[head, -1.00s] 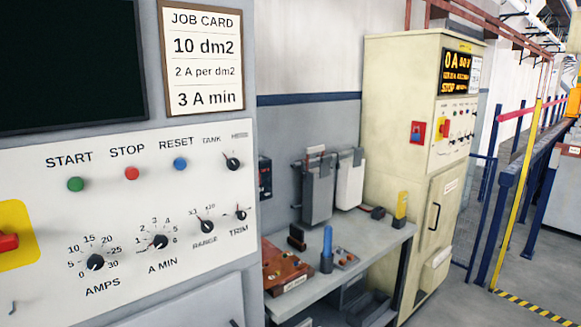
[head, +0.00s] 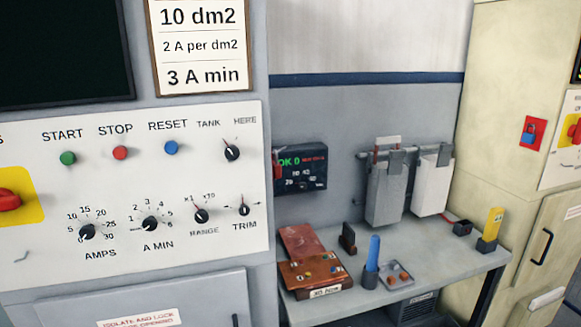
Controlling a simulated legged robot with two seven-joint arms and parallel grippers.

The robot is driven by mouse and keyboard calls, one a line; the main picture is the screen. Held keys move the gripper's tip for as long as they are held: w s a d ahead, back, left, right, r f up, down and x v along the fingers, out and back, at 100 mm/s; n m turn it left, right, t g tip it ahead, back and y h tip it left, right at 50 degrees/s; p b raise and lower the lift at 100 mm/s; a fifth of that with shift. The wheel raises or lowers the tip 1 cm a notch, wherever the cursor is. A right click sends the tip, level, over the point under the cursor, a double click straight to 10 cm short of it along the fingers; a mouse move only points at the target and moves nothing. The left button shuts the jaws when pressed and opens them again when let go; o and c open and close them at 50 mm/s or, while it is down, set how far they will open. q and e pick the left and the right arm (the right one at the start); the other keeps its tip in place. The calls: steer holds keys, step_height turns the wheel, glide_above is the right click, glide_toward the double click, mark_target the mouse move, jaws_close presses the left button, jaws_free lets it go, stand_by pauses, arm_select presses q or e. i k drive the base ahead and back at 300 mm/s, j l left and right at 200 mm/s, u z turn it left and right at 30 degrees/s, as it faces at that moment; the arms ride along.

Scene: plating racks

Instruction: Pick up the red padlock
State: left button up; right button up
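No padlock can be made out for certain. A small red shape (head: 277,164) shows at the left edge of the dark meter box (head: 302,168) on the wall; it is too small to tell what it is. On the cream cabinet at right, a red plate (head: 532,143) carries a small blue item (head: 530,134) that looks like a padlock. Neither of my grippers is in view.
A grey bench (head: 430,250) holds a brown box (head: 314,275), a blue-handled tool (head: 371,262), a small tray (head: 397,275) and a yellow block (head: 492,225). Two tanks (head: 386,190) hang behind it.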

mark_target(277, 167)
steer(key=i+l+u, duration=0.1)
steer(key=l, duration=0.25)
steer(key=i+l, duration=0.2)
steer(key=l, duration=0.2)
steer(key=i+l+u, duration=0.15)
steer(key=l, duration=0.2)
steer(key=i+l+u, duration=0.1)
steer(key=l, duration=0.3)
steer(key=i+l, duration=0.1)
steer(key=l, duration=0.25)
steer(key=u, duration=0.05)
